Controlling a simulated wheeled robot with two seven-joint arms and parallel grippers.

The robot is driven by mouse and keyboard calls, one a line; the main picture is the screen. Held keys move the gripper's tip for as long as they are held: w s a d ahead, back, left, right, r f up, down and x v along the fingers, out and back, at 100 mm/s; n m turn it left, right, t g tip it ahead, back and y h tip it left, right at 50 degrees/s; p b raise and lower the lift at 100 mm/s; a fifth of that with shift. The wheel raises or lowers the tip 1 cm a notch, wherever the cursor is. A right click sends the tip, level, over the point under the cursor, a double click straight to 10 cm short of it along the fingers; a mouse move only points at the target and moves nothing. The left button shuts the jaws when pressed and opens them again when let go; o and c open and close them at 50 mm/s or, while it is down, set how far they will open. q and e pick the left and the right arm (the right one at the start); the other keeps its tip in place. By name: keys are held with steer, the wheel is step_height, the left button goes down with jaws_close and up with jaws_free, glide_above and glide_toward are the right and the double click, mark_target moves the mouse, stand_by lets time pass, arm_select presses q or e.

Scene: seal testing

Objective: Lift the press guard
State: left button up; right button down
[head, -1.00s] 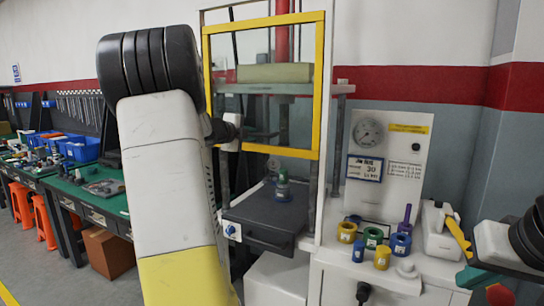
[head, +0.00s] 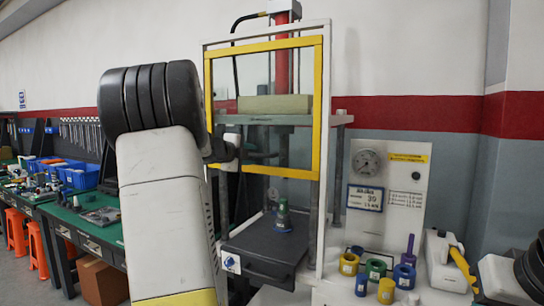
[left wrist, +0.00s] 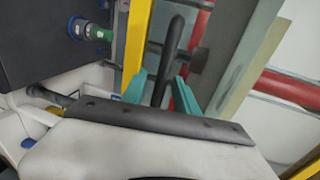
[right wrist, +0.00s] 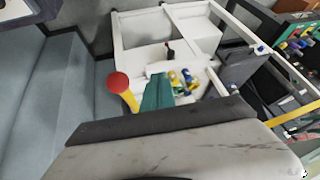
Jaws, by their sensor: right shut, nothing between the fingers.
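The press guard (head: 316,150) is a yellow-framed clear panel on the front of the press. Its lower edge is well above the dark platen (head: 262,248), where a green and blue part (head: 283,215) stands. The guard's yellow edge also shows in the left wrist view (left wrist: 136,45). My left gripper (head: 232,152) is at the guard's left side. In the left wrist view its teal fingers (left wrist: 160,88) are on either side of a black bar handle (left wrist: 172,45); whether they grip it is unclear. My right gripper (right wrist: 158,90) is shut and empty, away from the guard.
Several coloured rings (head: 376,268) and a white device with a yellow lever (head: 462,262) stand on the white bench right of the press. A gauge panel (head: 370,190) is behind them. A green-topped workbench (head: 95,218) with blue bins is at the left.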

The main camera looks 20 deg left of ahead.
arm_select(q)
steer(key=v, duration=0.7)
steer(key=shift+s, duration=0.4)
steer(key=shift+a+r, duration=0.1)
steer(key=shift+a, duration=0.05)
steer(key=s+d+r+n+y, duration=0.2)
steer(key=s+d+n+y, duration=0.3)
steer(key=n, duration=0.5)
steer(key=s+d+f+n+g+h, duration=0.3)
steer(key=s+d+f+n+g, duration=0.1)
steer(key=s+d+f, duration=0.5)
steer(key=s+d+f+n+g+h, duration=0.3)
steer(key=s+d+f, duration=0.6)
steer(key=s+d, duration=0.5)
steer(key=shift+d+f+n+g, duration=0.15)
steer(key=shift+f+n+g, duration=0.35)
steer(key=shift+g, duration=0.7)
